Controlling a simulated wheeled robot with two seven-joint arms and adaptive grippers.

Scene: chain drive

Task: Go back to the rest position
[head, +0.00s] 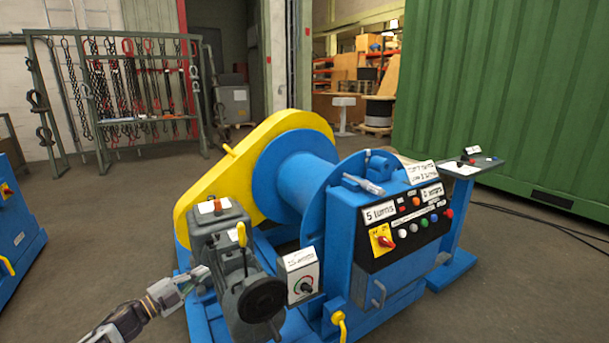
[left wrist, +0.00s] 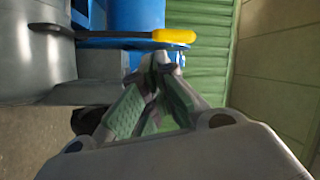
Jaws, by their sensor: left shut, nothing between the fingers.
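My left gripper (head: 203,272) comes in from the lower left in the head view. Its fingertips are close to the grey motor housing (head: 222,232) of the blue winch; I cannot tell whether they touch it. In the left wrist view the gripper (left wrist: 160,62) is shut, with nothing between its fingers. A lever with a yellow handle (left wrist: 174,36) lies just beyond the fingertips there; the yellow-handled lever also shows upright on the motor in the head view (head: 241,234). My right gripper is not in view.
The winch has a blue drum (head: 300,185), a yellow chain guard (head: 205,185) and a control panel (head: 408,225). A small blue stand (head: 458,220) is at its right. A chain rack (head: 130,95) and a green container (head: 510,90) stand behind.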

